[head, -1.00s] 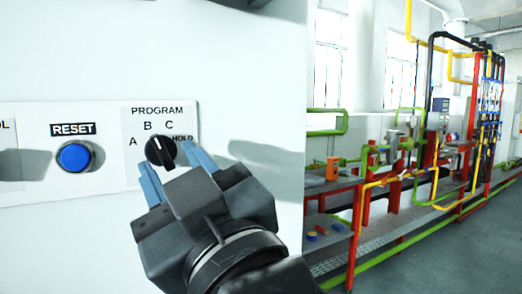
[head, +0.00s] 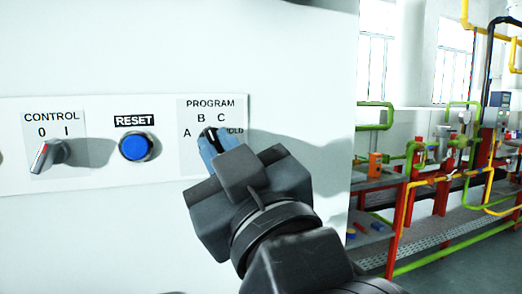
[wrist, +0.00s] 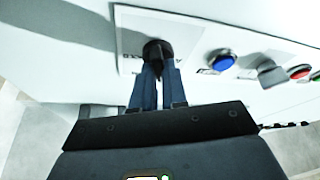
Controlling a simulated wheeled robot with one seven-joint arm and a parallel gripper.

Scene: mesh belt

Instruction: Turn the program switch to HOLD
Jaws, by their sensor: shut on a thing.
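The black program switch (head: 209,132) sits on a white panel plate with the labels A, B, C and HOLD around it. My gripper (head: 211,146) is shut on the switch knob, its blue fingers reaching it from below right in the head view. The fingers partly hide the knob and the start of the HOLD label. The part of its white pointer that shows points roughly up, near B; its exact angle is hard to tell. In the wrist view, the knob (wrist: 157,49) lies between the tips of my fingers (wrist: 155,68).
To the left on the same panel are the blue RESET button (head: 134,147) and the grey CONTROL switch (head: 50,153). The wrist view also shows a red button (wrist: 299,72). Right of the cabinet edge are pipes and a low bench with an orange object (head: 375,165).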

